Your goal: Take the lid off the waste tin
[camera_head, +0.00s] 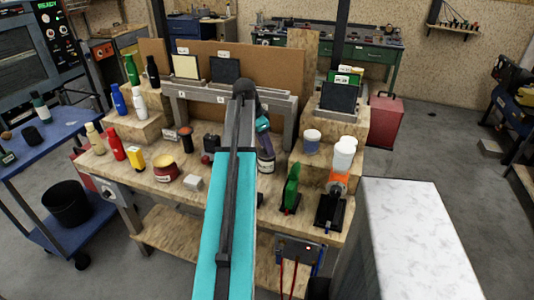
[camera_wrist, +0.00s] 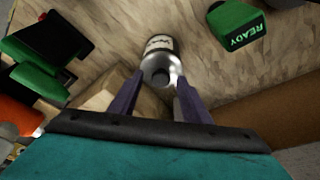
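The waste tin appears to be the small cylinder (camera_wrist: 160,42) with a pale label in the wrist view. Its silvery lid (camera_wrist: 152,66) has a dark round knob and is on the tin, facing my camera. In the head view the tin (camera_head: 266,163) stands on the workbench, partly hidden by my gripper (camera_head: 265,138). In the wrist view my gripper (camera_wrist: 157,92) is open, its two dark purple fingers spread with a gap between them. The lid and knob lie in line with this gap. I see no contact with the lid.
A green block marked READY (camera_wrist: 237,27) is near the tin. A green tool (camera_head: 291,190) and an orange-based item with white cups (camera_head: 338,180) stand to the right on the workbench (camera_head: 225,200). Bottles (camera_head: 117,142) and a yellow-topped pot (camera_head: 166,170) stand left.

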